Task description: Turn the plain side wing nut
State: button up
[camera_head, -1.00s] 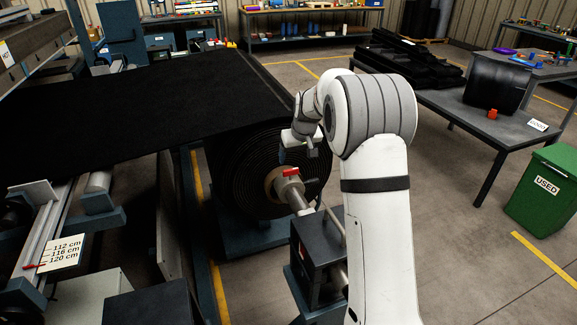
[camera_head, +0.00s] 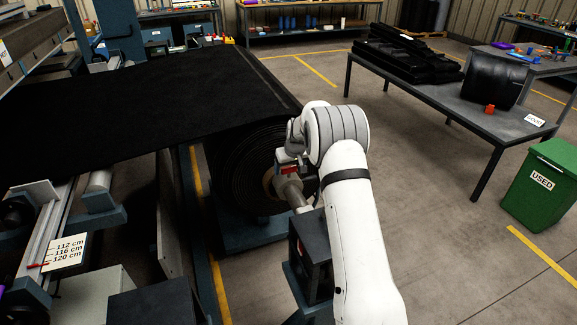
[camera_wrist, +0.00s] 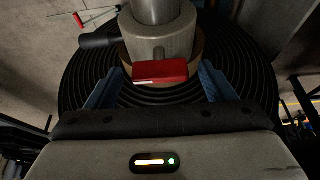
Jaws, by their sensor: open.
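The wing nut appears as a red bar (camera_wrist: 160,72) on a grey metal collar (camera_wrist: 158,36) around the shaft at the middle of the belt roll. In the head view the red wing nut (camera_head: 288,170) shows small, partly covered by my gripper (camera_head: 287,155). In the wrist view my gripper (camera_wrist: 160,80) is open, with one blue finger at the left and one at the right of the red bar. Gaps show between the bar and both fingers. A dark handle (camera_wrist: 98,40) sticks out of the collar to the left.
The black belt roll (camera_head: 240,170) lies behind the collar. A dark bearing block (camera_head: 311,250) stands below my arm. A grey table (camera_head: 430,95) with dark belt pieces and a green USED bin (camera_head: 540,185) stand to the right. Floor between is clear.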

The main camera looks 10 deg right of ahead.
jog(key=shift+c, duration=0.3)
jog(key=c, duration=0.9)
jog(key=shift+a, duration=0.1)
